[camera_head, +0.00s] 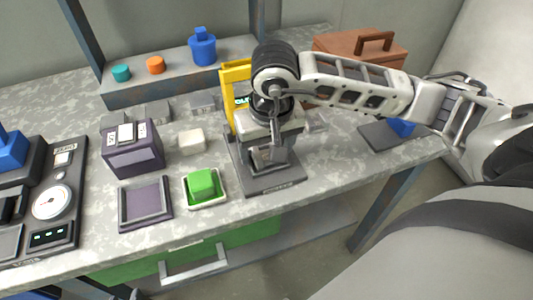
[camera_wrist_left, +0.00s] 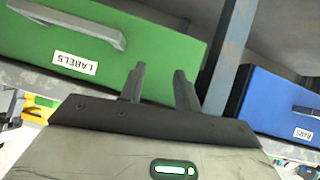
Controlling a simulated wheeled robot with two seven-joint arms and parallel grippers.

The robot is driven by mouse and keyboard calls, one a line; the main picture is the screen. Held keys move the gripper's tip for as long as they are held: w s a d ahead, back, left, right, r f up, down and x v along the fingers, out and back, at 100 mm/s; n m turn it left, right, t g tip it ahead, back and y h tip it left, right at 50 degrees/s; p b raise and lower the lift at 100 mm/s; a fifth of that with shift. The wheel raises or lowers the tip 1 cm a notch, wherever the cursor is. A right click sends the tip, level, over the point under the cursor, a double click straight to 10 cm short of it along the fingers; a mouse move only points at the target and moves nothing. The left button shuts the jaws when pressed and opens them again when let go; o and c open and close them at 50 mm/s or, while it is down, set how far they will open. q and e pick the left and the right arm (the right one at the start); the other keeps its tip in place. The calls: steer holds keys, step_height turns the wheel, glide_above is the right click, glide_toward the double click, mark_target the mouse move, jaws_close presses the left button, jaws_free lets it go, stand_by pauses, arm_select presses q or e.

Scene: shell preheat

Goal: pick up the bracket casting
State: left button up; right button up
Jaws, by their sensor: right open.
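My right gripper (camera_head: 268,155) points down over a dark base plate (camera_head: 270,183) of a stand with a yellow frame (camera_head: 229,92). Its jaws are open. A grey part shows at the jaws, but I cannot tell whether it is the bracket casting or part of the gripper or stand. I cannot pick out the bracket casting for certain elsewhere; my right arm hides part of the stand. My left gripper (camera_wrist_left: 159,86) shows in the left wrist view with its two fingers apart and nothing between them, below the bench by a green drawer.
A green block (camera_head: 202,184) sits in a white tray left of the stand. An empty purple tray (camera_head: 145,203), purple box (camera_head: 133,148) and gauge panel (camera_head: 50,203) are further left. A brown case (camera_head: 345,50) stands behind my arm. The green drawer (camera_wrist_left: 110,45) and blue drawer (camera_wrist_left: 275,105) are labelled.

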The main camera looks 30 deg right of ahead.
steer(key=c, duration=1.2)
